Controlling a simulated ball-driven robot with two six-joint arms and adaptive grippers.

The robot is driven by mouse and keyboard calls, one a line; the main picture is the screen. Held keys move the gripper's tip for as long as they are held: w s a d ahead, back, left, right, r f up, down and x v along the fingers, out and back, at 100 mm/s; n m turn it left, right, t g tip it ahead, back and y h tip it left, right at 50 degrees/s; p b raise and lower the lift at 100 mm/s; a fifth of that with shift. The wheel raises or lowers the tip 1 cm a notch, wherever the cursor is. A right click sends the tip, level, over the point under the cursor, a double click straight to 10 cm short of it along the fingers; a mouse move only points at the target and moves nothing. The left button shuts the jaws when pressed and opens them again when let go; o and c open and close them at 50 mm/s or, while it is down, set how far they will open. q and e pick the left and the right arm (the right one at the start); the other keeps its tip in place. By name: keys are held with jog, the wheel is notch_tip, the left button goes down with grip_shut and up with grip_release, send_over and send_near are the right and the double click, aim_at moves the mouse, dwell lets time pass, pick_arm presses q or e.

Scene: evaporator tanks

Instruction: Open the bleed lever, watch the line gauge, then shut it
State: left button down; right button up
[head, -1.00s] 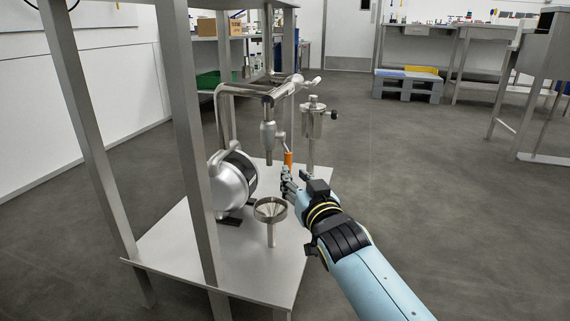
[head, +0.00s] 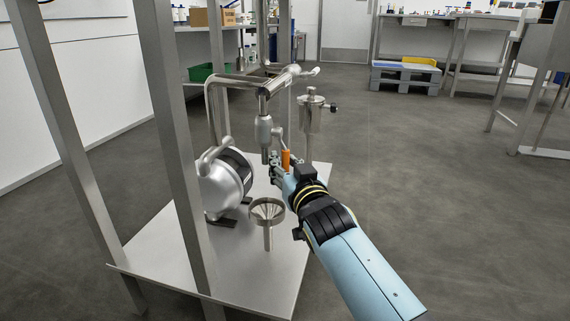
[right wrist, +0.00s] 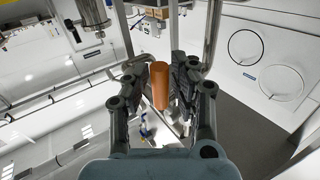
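The bleed lever shows as an orange handle (head: 286,159) hanging upright below the metal pipework. My right gripper (head: 276,166) is at the handle in the head view and partly overlaps it. In the right wrist view, the orange handle (right wrist: 160,86) stands between the two dark fingers of my right gripper (right wrist: 171,84). The fingers are apart, with a visible gap on the handle's right side. I cannot tell whether the left finger touches it. I cannot make out a line gauge. My left gripper is not in view.
A metal funnel (head: 267,211) stands just left of my right forearm. A silver motor-like drum (head: 222,184) sits behind it on the steel platform (head: 165,262). A cylindrical vessel (head: 311,117) stands behind the lever. Stand legs (head: 180,150) rise at left.

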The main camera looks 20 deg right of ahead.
grip_shut()
jog(key=shift+a+f, duration=0.1)
jog(key=shift+f, duration=0.05)
dwell(0.4)
